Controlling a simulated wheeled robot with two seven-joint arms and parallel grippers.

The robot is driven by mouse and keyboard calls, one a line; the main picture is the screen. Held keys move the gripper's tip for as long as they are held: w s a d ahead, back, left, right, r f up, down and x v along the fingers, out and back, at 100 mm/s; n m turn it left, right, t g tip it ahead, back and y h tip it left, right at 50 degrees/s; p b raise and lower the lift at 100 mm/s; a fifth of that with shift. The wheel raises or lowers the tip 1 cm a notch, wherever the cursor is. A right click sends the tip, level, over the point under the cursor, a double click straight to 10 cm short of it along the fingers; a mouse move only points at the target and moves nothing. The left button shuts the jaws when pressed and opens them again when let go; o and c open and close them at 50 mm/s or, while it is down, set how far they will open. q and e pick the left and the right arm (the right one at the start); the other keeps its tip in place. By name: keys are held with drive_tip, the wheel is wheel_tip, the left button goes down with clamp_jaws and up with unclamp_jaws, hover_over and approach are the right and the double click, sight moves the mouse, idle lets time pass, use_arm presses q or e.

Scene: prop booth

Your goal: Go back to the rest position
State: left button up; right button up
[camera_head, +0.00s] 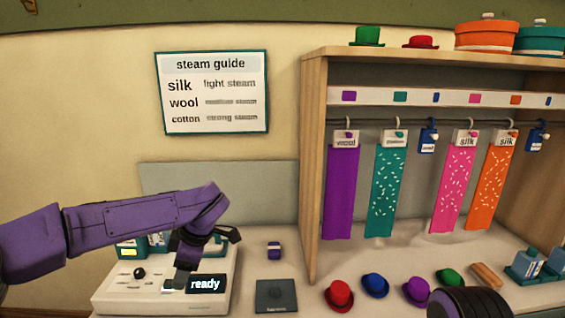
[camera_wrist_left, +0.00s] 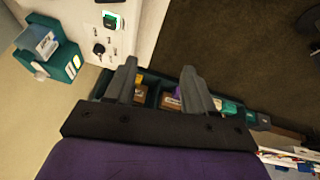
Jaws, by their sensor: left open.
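My left gripper (camera_head: 184,272) hangs pointing down over the white console (camera_head: 115,299) in the head view, close to its "ready" display (camera_head: 205,284). I cannot tell from there whether it touches the console. In the left wrist view my left gripper (camera_wrist_left: 160,88) has its two grey fingers spread, with nothing held between them. A teal compartment tray (camera_wrist_left: 232,104) lies beyond the fingers. My right gripper is not in view.
A wooden rack (camera_head: 313,165) on the right holds hanging fabric strips, such as a purple one (camera_head: 341,195). Several small hats, including a red one (camera_head: 339,295), stand before it.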

use_arm(q)
drive_tip(key=s+f+m+t+y+b, duration=0.1)
drive_tip(key=s+f+m+t, duration=0.2)
drive_tip(key=f, duration=0.8)
drive_tip(key=s+f+m+t, duration=0.1)
drive_tip(key=f+m+t, duration=0.3)
drive_tip(key=f, duration=0.8)
drive_tip(key=s+a+f+m+g, duration=0.1)
drive_tip(key=s+f, duration=0.4)
drive_tip(key=s, duration=0.5)
drive_tip(key=s+a+f+m+g+h+b, duration=0.1)
drive_tip(key=s+a+f+m+g, duration=0.1)
drive_tip(key=s, duration=0.8)
drive_tip(key=s+a+f+m+g+h, duration=0.1)
drive_tip(key=s+a+f+m, duration=0.2)
drive_tip(key=s+f, duration=0.5)
drive_tip(key=s+a, duration=0.1)
drive_tip(key=s, duration=0.2)
drive_tip(key=shift+a+b, duration=0.25)
drive_tip(key=shift+b, duration=0.05)
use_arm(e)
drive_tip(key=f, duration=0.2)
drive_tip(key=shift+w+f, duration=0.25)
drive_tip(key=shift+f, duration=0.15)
use_arm(q)
drive_tip(key=shift+w, duration=0.1)
